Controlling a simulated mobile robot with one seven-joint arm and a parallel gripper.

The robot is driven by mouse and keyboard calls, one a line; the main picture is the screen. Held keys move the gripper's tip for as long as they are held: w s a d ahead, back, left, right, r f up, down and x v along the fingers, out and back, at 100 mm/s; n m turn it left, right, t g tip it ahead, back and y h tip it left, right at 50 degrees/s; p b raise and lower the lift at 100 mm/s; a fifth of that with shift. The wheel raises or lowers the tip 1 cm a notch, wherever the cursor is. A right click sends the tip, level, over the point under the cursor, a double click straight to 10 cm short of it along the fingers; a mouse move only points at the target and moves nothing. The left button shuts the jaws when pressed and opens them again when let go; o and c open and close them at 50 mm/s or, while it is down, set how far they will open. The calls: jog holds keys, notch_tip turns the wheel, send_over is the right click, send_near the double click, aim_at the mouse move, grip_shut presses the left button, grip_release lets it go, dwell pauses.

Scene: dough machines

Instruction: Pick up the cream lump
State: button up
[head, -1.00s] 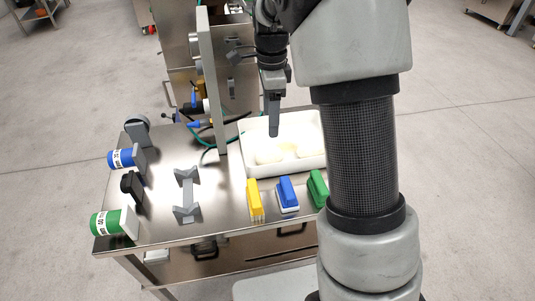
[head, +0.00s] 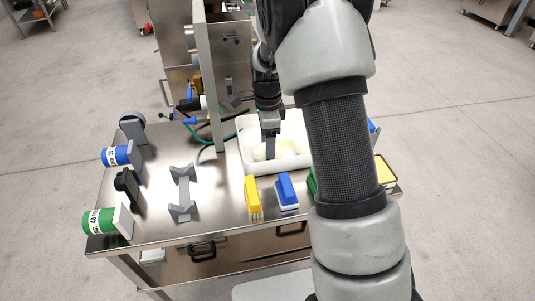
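A white tray (head: 243,147) stands on the steel table and holds pale cream lumps. A cream lump (head: 259,154) shows in the tray, partly hidden by my gripper. My gripper (head: 270,155) points down into the tray, with its fingers at the lump. Only one finger shows clearly from this side, so I cannot tell whether it is open or shut, or whether it touches the lump. My arm hides the right part of the tray.
On the steel table (head: 150,220) stand a yellow brush (head: 252,194), a blue brush (head: 287,190), a grey stand (head: 183,192), a blue container (head: 117,155) and a green container (head: 101,221). An upright grey panel (head: 208,80) rises left of my gripper.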

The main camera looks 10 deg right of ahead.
jog(key=c, duration=1.3)
